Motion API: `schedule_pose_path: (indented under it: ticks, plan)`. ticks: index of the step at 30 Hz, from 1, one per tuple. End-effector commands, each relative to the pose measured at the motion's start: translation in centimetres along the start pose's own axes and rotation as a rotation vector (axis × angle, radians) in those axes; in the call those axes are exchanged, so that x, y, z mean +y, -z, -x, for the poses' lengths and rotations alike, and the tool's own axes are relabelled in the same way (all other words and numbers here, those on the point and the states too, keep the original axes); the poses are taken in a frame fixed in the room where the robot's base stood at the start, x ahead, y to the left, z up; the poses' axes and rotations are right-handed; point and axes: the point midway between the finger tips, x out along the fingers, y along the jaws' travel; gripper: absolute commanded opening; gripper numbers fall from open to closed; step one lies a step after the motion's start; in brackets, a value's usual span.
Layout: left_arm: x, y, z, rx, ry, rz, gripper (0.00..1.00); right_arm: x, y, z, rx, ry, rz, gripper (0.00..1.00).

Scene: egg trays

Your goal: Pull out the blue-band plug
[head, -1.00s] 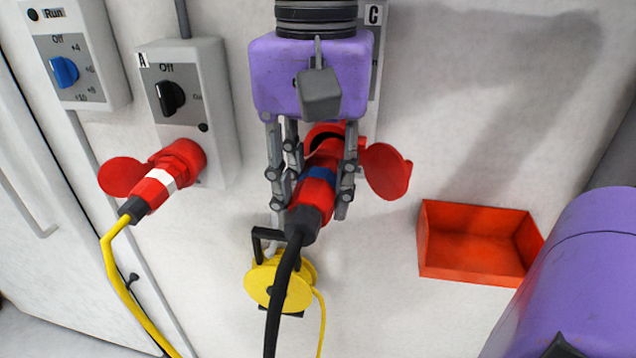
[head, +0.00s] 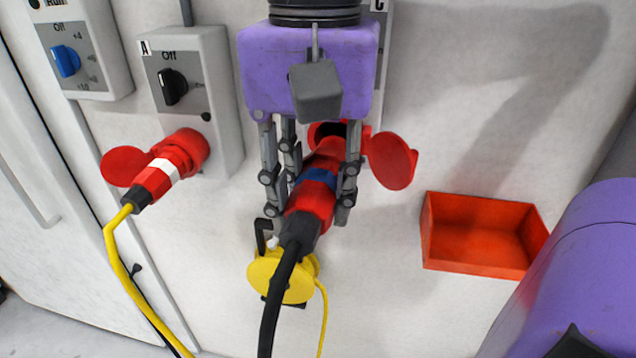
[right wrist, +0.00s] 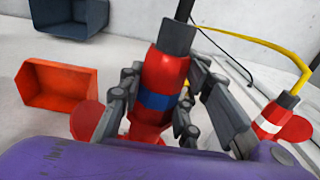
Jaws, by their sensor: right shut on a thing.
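The blue-band plug (head: 312,203) is red with a dark blue ring and a black cable end, in the middle of the head view. My right gripper (head: 308,209) is shut on it, with fingers on both sides. In the right wrist view the blue band (right wrist: 158,102) shows between the fingers (right wrist: 166,80). Behind the plug, the dark opening of the red socket (head: 326,130) is partly visible, with its round red lid (head: 391,160) open at the right. The gripper hides much of the socket, so I cannot tell whether the plug's front end is fully clear. My left gripper is not in view.
A white-band plug (head: 157,178) with a yellow cable sits in the socket of box A (head: 215,120) at the left. A yellow cable reel (head: 268,272) hangs below my gripper. An orange-red open bin (head: 470,262) is on the wall at the right.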

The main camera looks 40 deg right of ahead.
Motion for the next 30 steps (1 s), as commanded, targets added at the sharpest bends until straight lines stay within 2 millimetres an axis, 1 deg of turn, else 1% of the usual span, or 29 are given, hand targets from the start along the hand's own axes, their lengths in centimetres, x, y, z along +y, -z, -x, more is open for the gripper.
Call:
schedule_pose_path:
  ticks: [18, 24, 30]
  plan:
    - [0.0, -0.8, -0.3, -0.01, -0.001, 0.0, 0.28, 0.0, -3.7, 0.0, 0.001, 0.001, 0.0, 0.0]
    - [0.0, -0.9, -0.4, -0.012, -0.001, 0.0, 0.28, 0.0, -4.3, 0.0, 0.0, 0.0, 0.0, 0.0]
    - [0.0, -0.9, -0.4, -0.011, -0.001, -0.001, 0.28, 0.0, -4.3, 0.0, 0.0, 0.001, 0.0, 0.0]
